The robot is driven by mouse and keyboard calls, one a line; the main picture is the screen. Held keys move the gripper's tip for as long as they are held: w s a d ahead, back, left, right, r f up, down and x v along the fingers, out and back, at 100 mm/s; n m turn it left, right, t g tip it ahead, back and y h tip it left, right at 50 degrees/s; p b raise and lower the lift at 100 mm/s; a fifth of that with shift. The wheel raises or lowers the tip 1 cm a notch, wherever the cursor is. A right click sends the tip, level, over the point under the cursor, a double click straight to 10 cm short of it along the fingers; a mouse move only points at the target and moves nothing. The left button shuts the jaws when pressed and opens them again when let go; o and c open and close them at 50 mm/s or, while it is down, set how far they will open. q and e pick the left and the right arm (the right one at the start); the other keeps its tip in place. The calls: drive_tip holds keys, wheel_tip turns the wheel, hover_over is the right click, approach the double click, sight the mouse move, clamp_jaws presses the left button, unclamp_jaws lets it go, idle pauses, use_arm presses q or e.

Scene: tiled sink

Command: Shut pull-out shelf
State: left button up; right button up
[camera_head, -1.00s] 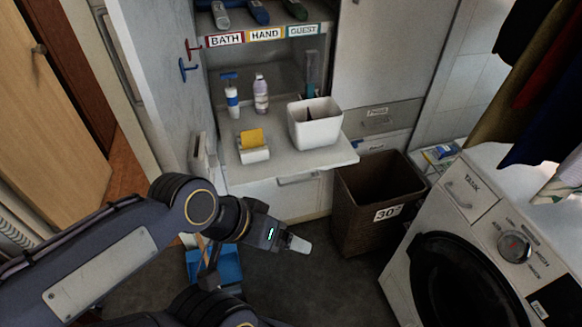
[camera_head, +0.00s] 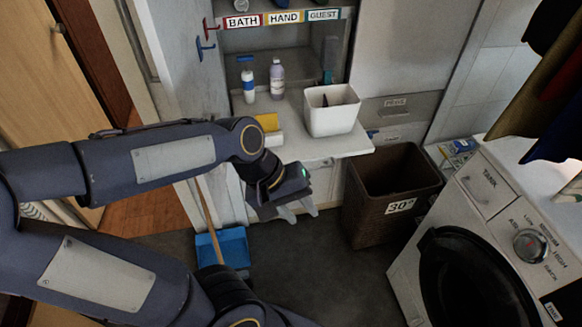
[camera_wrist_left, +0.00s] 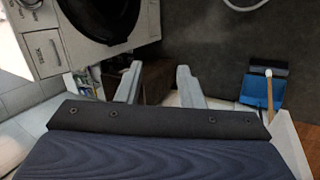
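The white pull-out shelf (camera_head: 322,148) sticks out from the tall cabinet in the head view. On it stand a white bin (camera_head: 332,118), a blue-and-white bottle (camera_head: 248,82), a pale purple bottle (camera_head: 277,78) and a holder with a yellow sponge (camera_head: 268,122), partly hidden by my left arm. My left gripper (camera_head: 298,212) is open and empty, in front of the cabinet and lower in the picture than the shelf's front edge. Its two fingers (camera_wrist_left: 158,86) stand apart in the left wrist view. I see no contact with the shelf. My right gripper is out of view.
A brown basket (camera_head: 388,195) marked 30° stands right of my left gripper. A washing machine (camera_head: 480,240) is at the right. A blue dustpan (camera_head: 222,248) lies on the dark floor below. An open cabinet door (camera_head: 178,70) stands left of the shelf.

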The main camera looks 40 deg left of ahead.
use_arm(q)
drive_tip(key=w+f+n+g, duration=0.1)
drive_tip(key=w+f+n, duration=0.1)
drive_tip(key=f, duration=0.1)
drive_tip(key=w+a+f+n+g+y+b, duration=0.1)
drive_tip(key=w+f+n, duration=0.1)
drive_tip(key=f+n, duration=0.1)
drive_tip(key=w+a+f+n+g+y, duration=0.1)
drive_tip(key=w+f+n, duration=0.1)
drive_tip(key=f, duration=0.1)
drive_tip(key=shift+w+a+n+b, duration=0.15)
drive_tip(key=shift+a+n+b, duration=0.15)
drive_tip(key=shift+b, duration=0.1)
clamp_jaws()
drive_tip(key=w+a+n+y+b, duration=0.3)
drive_tip(key=w+a+n+y, duration=0.3)
drive_tip(key=w+n+y, duration=0.5)
drive_tip(key=w+a+f+p, duration=0.2)
drive_tip(key=w+a+f, duration=0.1)
drive_tip(key=a+f, duration=0.5)
drive_tip(key=shift+w+a+f+h, duration=0.15)
drive_tip(key=shift+w+a+h, duration=0.05)
drive_tip(key=shift+a+h, duration=0.25)
drive_tip(key=shift+a, duration=0.2)
